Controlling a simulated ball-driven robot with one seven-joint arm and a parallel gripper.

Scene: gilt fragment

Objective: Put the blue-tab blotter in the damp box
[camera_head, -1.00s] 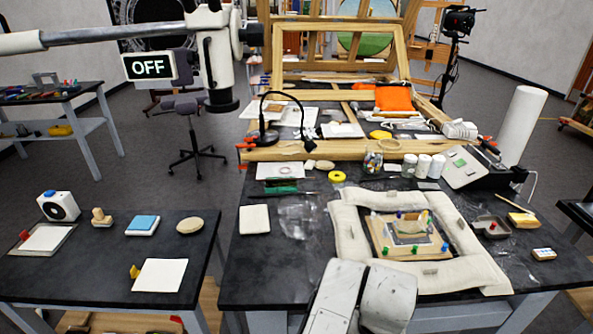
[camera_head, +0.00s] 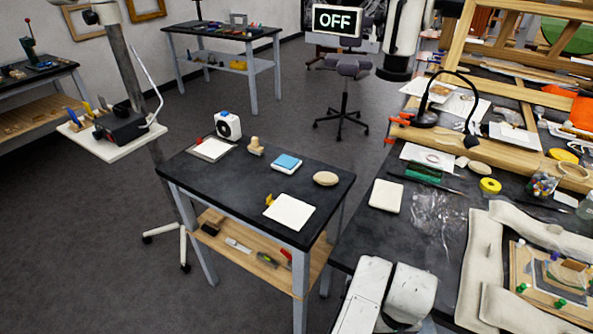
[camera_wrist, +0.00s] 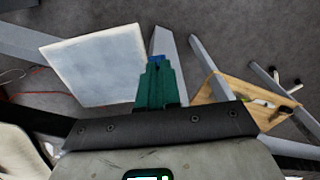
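In the wrist view, my gripper (camera_wrist: 157,68) has its green fingers close together on a blue tab (camera_wrist: 157,60) at the edge of a white sheet, the blue-tab blotter (camera_wrist: 92,66). The blotter sticks out to the left of the fingers, clear of any surface, with floor behind it. In the head view my arm covers the gripper and the blotter. I cannot pick out the damp box for certain; a clear, shiny shape (camera_head: 436,216) lies on the right-hand bench.
A dark side table (camera_head: 240,188) carries a yellow-tabbed white sheet (camera_head: 291,212), a tray with a white sheet (camera_head: 213,149), a blue-topped block (camera_head: 286,163) and an oval piece (camera_head: 326,178). A white pad (camera_head: 386,195) lies on the bench.

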